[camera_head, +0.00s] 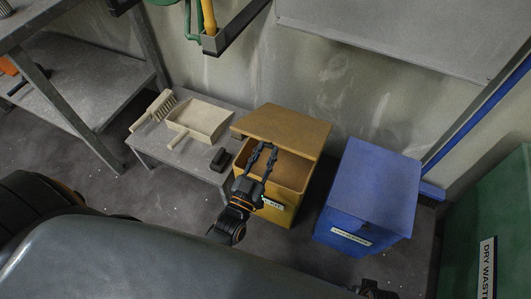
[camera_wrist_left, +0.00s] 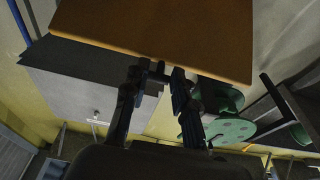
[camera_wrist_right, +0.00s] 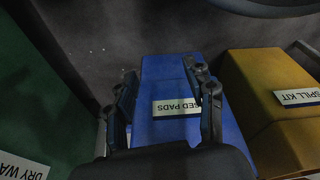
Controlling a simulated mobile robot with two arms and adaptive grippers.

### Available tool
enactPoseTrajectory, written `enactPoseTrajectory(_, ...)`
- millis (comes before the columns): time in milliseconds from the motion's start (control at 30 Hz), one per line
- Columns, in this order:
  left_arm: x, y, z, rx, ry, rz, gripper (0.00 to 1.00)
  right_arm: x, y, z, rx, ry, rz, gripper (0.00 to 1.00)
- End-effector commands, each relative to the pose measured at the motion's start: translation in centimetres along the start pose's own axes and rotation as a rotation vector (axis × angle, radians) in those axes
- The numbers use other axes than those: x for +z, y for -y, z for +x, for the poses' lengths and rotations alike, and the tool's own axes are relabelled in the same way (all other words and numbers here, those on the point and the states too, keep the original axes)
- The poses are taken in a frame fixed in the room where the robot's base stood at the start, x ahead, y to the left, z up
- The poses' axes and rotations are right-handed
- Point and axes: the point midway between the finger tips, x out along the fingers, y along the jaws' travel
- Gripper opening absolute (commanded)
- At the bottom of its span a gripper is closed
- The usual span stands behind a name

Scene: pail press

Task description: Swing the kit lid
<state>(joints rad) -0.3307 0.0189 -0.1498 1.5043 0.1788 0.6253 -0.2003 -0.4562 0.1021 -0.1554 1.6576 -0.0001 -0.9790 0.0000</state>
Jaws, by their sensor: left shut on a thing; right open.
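The spill kit is an open yellow box (camera_head: 284,206) in the middle of the head view; its label also shows in the right wrist view (camera_wrist_right: 302,97). Its brown-yellow kit lid (camera_head: 290,128) is raised and tilted, with the dark inside of the box showing below its front edge. The lid's orange edge and face fill the top of the left wrist view (camera_wrist_left: 165,30). My left gripper (camera_head: 263,148) is shut at the lid's front edge, where a small dark part shows between the fingertips. My right gripper (camera_wrist_right: 163,82) is open and empty, above the floor near the blue bin.
A blue bin (camera_head: 370,190) stands to the right of the kit, and a green dry waste bin (camera_head: 500,220) is at the far right. A low grey bench (camera_head: 150,150) on the left holds a brush (camera_head: 155,108), a dustpan (camera_head: 200,118) and a small black block (camera_head: 220,159).

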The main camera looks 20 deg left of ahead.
Motion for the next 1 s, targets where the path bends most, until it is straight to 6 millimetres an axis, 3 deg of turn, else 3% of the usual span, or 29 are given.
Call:
enactPoseTrajectory(333,0.2,0.0,-0.2,0.000,-0.004,0.000,0.06,-0.2,0.0,-0.2,0.000,-0.002,0.000,0.53)
enactPoseTrajectory(1000,2.7,0.0,-1.9,0.000,0.001,0.000,0.07,-3.2,-0.3,-5.8,0.006,-0.037,0.006,0.53)
